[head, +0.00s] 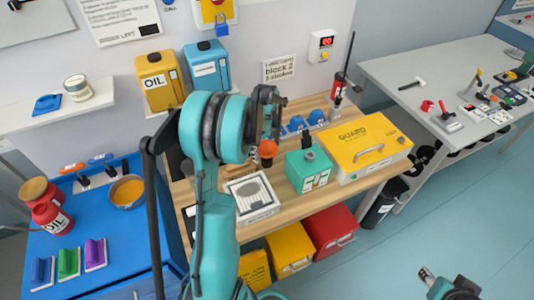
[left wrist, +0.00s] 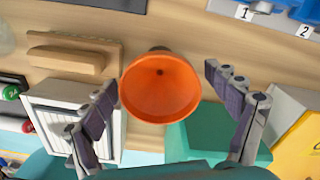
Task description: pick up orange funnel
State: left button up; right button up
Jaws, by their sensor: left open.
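The orange funnel (head: 267,149) is on the wooden table, just below my left gripper (head: 269,112) in the head view. In the left wrist view the funnel (left wrist: 160,88) shows its wide round mouth towards the camera, with a dark hole in its middle. It lies between the two spread fingers of the left gripper (left wrist: 160,85), with a gap on both sides. The left gripper is open and empty. Part of my right gripper (head: 440,282) shows at the bottom right of the head view; its jaws are not clear.
A teal canister (head: 308,169) stands close to the funnel, with a yellow case (head: 365,147) to its right. A white box (head: 250,196) is in front at left. A wooden block (left wrist: 66,60) and numbered blue holders (left wrist: 280,12) are nearby.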

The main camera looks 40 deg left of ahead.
pick_arm(q)
jog(key=shift+r, duration=0.1)
jog(key=c, duration=1.2)
jog(key=shift+o, duration=0.2)
jog(key=shift+r, duration=0.1)
